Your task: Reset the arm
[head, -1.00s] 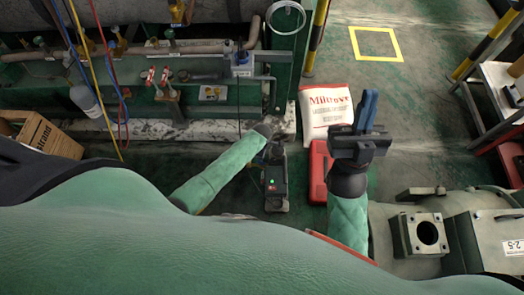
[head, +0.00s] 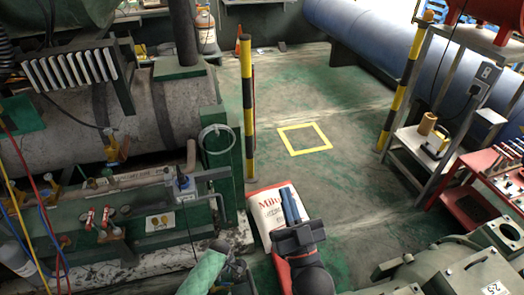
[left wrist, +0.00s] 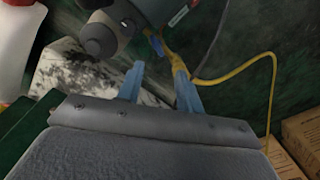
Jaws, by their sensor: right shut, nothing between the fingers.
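My right gripper (head: 289,206) is in the lower middle of the head view, its blue fingers together and pointing away from me. Nothing shows between them. It is above the white bag with red print (head: 262,205), overlapping it in the picture. My left arm's green sleeve (head: 205,272) is at the bottom edge of the head view, where its fingers cannot be made out. In the left wrist view the left gripper (left wrist: 159,80) has its blue fingers apart with a gap between.
A striped post (head: 248,110) stands behind the bag. A yellow square (head: 304,139) marks clear floor. Piping and valves (head: 110,222) are at left. A grey shelf stand (head: 418,150) and red tool cart (head: 490,170) are at right. Cardboard boxes (left wrist: 300,135) show in the left wrist view.

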